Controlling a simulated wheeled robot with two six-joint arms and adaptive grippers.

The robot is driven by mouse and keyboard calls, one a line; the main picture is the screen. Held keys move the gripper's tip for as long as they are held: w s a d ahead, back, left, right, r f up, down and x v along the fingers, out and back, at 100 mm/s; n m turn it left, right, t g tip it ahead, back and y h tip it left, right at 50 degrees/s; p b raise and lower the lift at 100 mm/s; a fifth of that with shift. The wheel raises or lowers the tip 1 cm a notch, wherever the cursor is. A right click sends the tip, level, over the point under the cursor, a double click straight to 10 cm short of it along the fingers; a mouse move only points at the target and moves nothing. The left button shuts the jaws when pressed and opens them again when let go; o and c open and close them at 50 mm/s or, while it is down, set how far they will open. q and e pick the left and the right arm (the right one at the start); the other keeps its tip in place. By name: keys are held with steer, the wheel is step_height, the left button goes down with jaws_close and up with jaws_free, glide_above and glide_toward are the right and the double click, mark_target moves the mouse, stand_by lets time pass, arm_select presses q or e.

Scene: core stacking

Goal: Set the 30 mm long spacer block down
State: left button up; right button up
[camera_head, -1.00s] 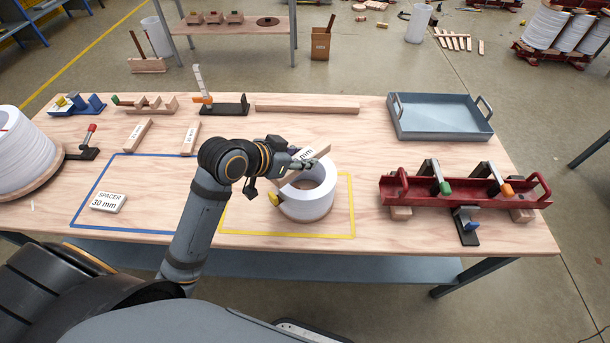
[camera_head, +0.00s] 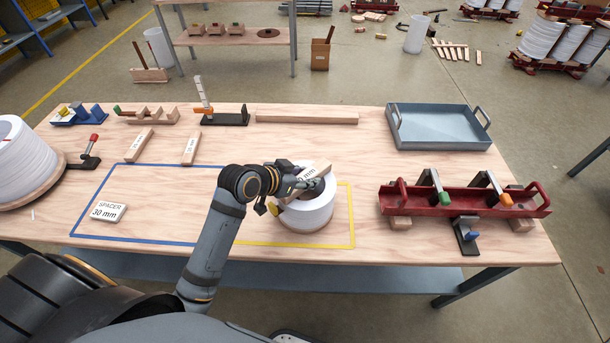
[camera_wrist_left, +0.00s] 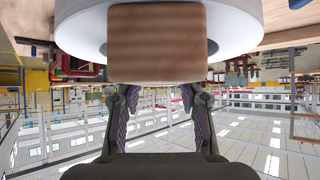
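A long wooden block with a "mm" label (camera_head: 318,169), its number partly covered, lies tilted in my left gripper (camera_head: 296,187), above the opening of the white ring-shaped core (camera_head: 303,213). In the left wrist view the block's brown end (camera_wrist_left: 158,45) covers the fingertips of my left gripper (camera_wrist_left: 160,100), with the white core (camera_wrist_left: 240,25) behind it. The fingers appear shut on the block. Whether the block touches the core is unclear. The core stands inside a yellow outline (camera_head: 352,215). My right gripper is not in view.
A flat "SPACER 30 mm" block (camera_head: 108,211) lies in the blue outline at left. Two labelled wooden blocks (camera_head: 139,146) (camera_head: 190,149) lie behind it. A blue-grey tray (camera_head: 440,128) and red cradle (camera_head: 460,205) stand at right. A long wooden bar (camera_head: 306,117) lies at the back.

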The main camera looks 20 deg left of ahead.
arm_select(q)
steer(key=o, duration=0.3)
steer(key=shift+r, duration=0.1)
steer(key=p+v, duration=0.1)
steer(key=v, duration=0.7)
steer(key=shift+w+a+p, duration=0.1)
steer(key=shift+w+p, duration=0.1)
steer(key=shift+p, duration=0.15)
steer(key=shift+s+a+r+p, duration=0.1)
steer(key=shift+s+r+p, duration=0.4)
steer(key=shift+s, duration=0.1)
steer(key=p+v, duration=0.3)
steer(key=p, duration=0.1)
steer(key=shift+f, duration=0.1)
